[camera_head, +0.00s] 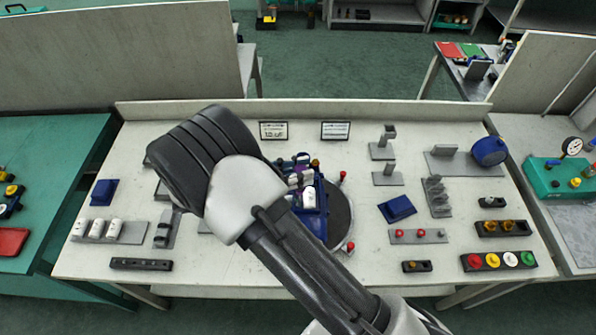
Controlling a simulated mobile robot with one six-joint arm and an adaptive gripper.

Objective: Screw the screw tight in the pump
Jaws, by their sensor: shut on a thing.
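The blue pump body (311,222) sits on a dark round plate (340,212) at the middle of the bench. A white cylinder (309,197) stands at it, and small grey and purple parts lie at its far end. My arm crosses in front of the pump's left side, and its dark and light links cover part of the pump. My gripper is hidden behind the arm, so I cannot see its fingers or anything in them. I cannot make out the screw in the pump.
Red knobs (343,175) stand at the round plate's edge. A rack with coloured caps (498,261) and a blue block (397,209) are on the right. White cylinders (97,229) stand in a holder on the left. Two small signs stand at the back. Bare bench shows at the front.

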